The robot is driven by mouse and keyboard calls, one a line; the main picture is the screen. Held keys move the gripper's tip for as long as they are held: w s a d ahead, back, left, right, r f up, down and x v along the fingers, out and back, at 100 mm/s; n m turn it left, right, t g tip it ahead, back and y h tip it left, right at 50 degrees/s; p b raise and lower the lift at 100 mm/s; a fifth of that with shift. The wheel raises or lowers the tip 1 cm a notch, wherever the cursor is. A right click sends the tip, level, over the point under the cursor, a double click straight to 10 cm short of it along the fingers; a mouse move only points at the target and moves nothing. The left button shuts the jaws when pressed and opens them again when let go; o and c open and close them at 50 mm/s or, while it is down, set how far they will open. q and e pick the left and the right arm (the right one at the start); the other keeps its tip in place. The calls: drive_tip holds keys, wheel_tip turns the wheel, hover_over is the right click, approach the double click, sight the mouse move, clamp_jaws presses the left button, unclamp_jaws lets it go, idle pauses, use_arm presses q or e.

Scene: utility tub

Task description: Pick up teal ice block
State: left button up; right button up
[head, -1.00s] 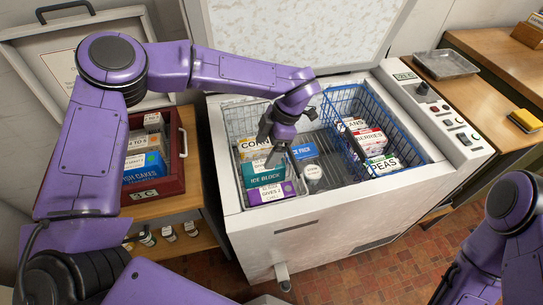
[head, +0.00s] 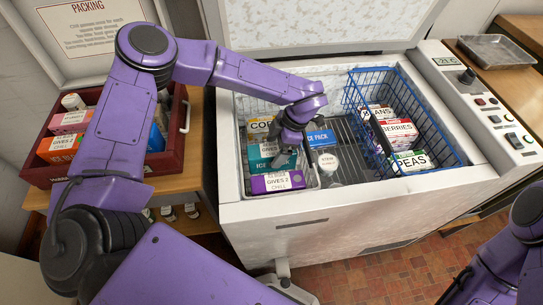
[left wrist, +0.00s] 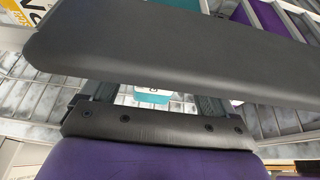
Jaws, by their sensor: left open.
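The teal ice block (head: 258,163) lies in the left wire basket of the open chest freezer, between a yellow-and-white corn box (head: 259,125) and a purple box (head: 276,182). My left gripper (head: 284,160) is open, pointing down at the right part of the teal block and hiding some of it and its label. I cannot tell whether the fingers touch it. In the left wrist view a small teal-and-white patch (left wrist: 152,95) shows between the fingers, and a dark gripper part covers much of the picture. My right arm is at the lower right; its fingertips are not clear.
A blue ice pack (head: 321,138) and a round white tub (head: 328,162) sit right of my left gripper. A blue wire basket (head: 434,128) with several boxes stands farther right. A dark red crate (head: 100,168) is left of the freezer (head: 345,205).

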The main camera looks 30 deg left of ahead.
use_arm(q)
drive_tip(key=x, duration=0.3)
drive_tip(key=shift+w+a+f, duration=0.1)
drive_tip(key=shift+a+f, duration=0.05)
drive_tip(key=c, duration=1.5)
